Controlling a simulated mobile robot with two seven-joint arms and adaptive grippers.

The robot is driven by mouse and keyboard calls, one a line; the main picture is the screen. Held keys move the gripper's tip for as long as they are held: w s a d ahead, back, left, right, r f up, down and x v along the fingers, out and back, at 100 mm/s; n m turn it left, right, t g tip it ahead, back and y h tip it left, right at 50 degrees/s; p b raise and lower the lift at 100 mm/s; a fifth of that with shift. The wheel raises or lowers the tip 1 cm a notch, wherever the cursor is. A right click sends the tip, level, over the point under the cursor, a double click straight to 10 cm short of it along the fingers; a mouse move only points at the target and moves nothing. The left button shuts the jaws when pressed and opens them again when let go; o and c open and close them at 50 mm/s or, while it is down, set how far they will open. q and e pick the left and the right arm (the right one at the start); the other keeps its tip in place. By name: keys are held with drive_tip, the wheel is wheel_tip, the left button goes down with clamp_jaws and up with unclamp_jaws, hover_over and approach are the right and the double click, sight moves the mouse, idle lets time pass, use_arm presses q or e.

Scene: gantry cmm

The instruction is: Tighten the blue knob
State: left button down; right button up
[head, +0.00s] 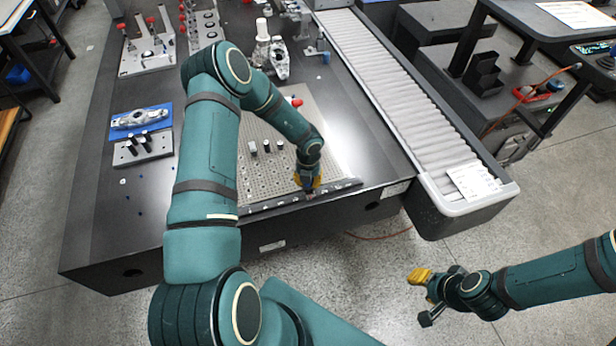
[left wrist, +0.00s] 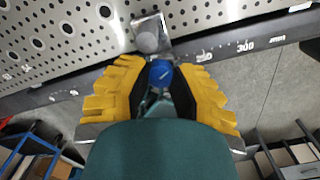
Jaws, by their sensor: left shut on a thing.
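The blue knob (left wrist: 161,72) shows in the left wrist view, beside a grey rounded post on a small metal bracket (left wrist: 150,35) at the edge of the perforated plate. My left gripper (head: 308,183) is at the front edge of that plate in the head view. Its yellow-padded fingers are on both sides of the blue knob in the wrist view, shut on it. The gripper hides the knob in the head view. My right gripper (head: 424,297) hangs over the floor at the lower right, with its fingers apart and empty.
The perforated plate (head: 265,182) carries small dark cylinders and a red-topped part. A ruled bar (head: 262,205) runs along its front edge. A roller conveyor (head: 385,85) stands right of the dark table. A blue tray (head: 118,133) with a metal part lies at the left.

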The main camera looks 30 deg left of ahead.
idle(0.3)
use_arm(q)
drive_tip(key=c, duration=0.7)
unclamp_jaws()
drive_tip(key=shift+c, duration=0.2)
drive_tip(key=shift+r, duration=0.1)
wheel_tip(320, 180, up, 12)
